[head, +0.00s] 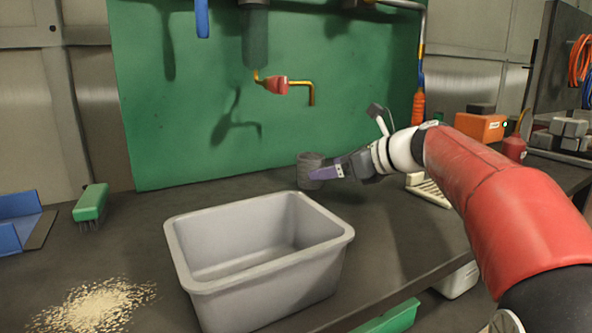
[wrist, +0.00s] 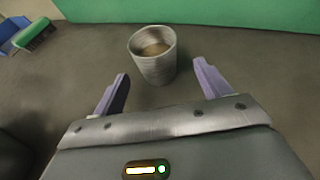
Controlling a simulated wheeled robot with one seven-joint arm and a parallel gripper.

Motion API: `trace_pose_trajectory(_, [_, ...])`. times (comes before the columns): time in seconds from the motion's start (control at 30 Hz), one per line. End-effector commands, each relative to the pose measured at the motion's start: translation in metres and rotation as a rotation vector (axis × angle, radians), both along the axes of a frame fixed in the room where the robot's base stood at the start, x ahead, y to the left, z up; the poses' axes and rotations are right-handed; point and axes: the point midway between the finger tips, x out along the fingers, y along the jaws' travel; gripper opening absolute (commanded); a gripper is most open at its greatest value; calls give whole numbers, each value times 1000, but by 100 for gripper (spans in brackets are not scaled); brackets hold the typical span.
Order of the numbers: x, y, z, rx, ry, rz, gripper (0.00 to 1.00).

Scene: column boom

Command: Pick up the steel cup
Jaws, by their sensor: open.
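The steel cup (head: 309,170) is a grey ribbed cup standing upright on the dark worktop behind the grey bin, near the green board. In the wrist view the cup (wrist: 154,62) stands just ahead of my gripper, and something brownish shows inside it. My gripper (head: 326,174) reaches in from the right in the head view and partly covers the cup's right side. In the wrist view its purple fingers (wrist: 160,83) are spread apart with nothing held. The cup lies beyond and roughly between the fingertips. I cannot tell whether a finger touches it.
An empty grey bin (head: 258,260) stands in front of the cup. A green brush (head: 91,203), a blue holder (head: 20,222) and a scatter of pale shavings (head: 95,305) lie at left. A green tool board (head: 200,120) rises behind. An orange box (head: 481,128) is at back right.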

Motion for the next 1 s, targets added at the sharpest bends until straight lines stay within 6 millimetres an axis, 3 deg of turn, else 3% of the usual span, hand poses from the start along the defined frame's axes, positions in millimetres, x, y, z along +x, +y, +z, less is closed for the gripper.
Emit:
trace_pose_trajectory(0.53, [32, 54, -24, 0, 2, 1, 76])
trace_pose_trajectory(0.8, [34, 57, -25, 0, 0, 0, 76])
trace_pose_trajectory(1.0, [34, 57, -25, 0, 0, 0, 50])
